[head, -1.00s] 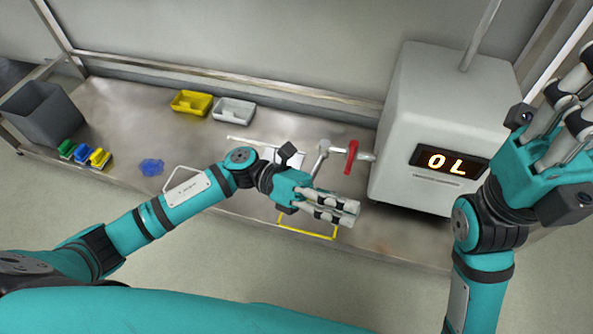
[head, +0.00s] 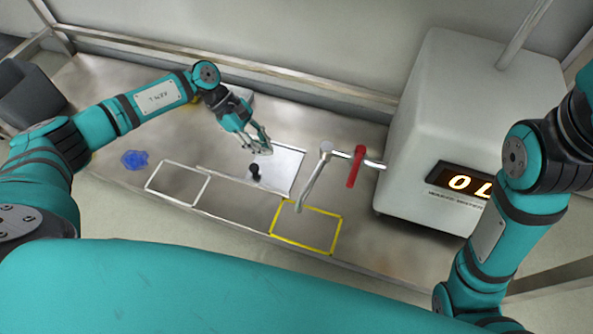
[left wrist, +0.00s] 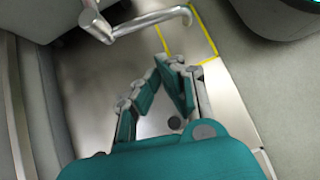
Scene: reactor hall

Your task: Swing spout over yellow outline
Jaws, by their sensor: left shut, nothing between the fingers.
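The metal spout (head: 311,184) hangs from a pivot joined to the grey machine by a pipe with a red lever (head: 355,167). Its tip appears at the upper left corner of the yellow outline (head: 341,232) on the bench. The spout (left wrist: 145,22) and yellow outline (left wrist: 209,38) also show in the left wrist view. My left gripper (head: 263,148) is shut and empty, left of the spout and apart from it, above a pale plate. Its fingers (left wrist: 172,64) come together in the left wrist view. My right gripper is out of view.
The grey machine (head: 465,110) with a lit display stands at right. A pale plate (head: 287,167) with a black knob (head: 255,170) lies left of the spout. A white outline (head: 165,198), a blue object (head: 134,160) and a grey bin (head: 30,95) are further left.

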